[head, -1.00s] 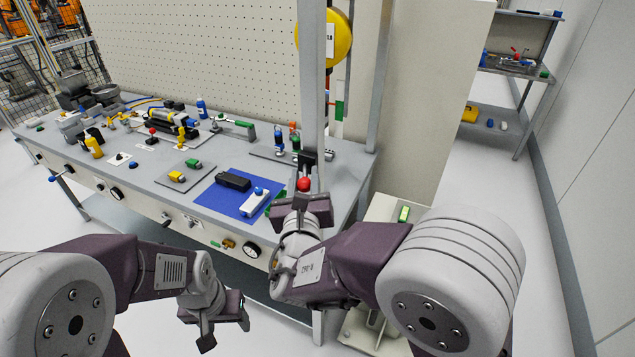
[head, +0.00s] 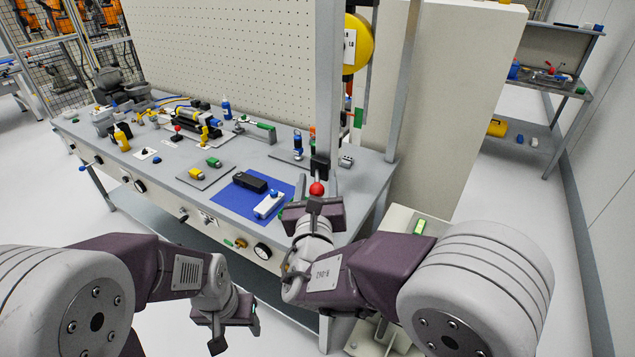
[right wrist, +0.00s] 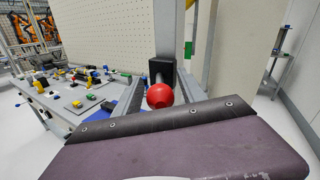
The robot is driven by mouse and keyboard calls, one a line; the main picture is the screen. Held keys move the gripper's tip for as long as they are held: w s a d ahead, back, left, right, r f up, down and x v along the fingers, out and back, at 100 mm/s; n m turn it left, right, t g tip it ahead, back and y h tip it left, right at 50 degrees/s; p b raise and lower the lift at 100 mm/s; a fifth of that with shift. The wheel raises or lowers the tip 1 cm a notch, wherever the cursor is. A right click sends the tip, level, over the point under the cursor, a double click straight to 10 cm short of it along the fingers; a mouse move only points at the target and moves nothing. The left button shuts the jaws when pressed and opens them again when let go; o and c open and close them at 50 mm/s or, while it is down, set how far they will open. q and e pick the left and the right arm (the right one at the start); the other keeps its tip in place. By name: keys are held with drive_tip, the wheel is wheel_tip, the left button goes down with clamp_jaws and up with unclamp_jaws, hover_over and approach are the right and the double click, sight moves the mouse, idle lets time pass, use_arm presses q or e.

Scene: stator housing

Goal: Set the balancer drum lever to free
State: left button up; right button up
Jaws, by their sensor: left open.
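The balancer drum (head: 358,42) is a yellow round unit with a white label, hung beside the grey upright post at the top of the head view. The lever shows as a red ball knob (head: 317,188) below a black bracket (head: 320,167) on the post. In the right wrist view the red ball (right wrist: 159,96) sits just beyond the gripper body, in front of the black bracket (right wrist: 162,72). My right gripper (head: 314,203) is right at the ball; whether its fingers touch it is unclear. My left gripper (head: 232,325) is open and empty, low before the bench.
The grey bench (head: 165,172) carries a blue mat (head: 232,203) with a black and a white block, and several small fixtures. A pegboard (head: 230,60) stands behind it. A pale pedestal (head: 395,225) with a green button stands right of the bench. Floor at the right is free.

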drive_tip(key=s+b, duration=0.1)
drive_tip(key=s, duration=0.8)
drive_tip(key=shift+a, duration=0.15)
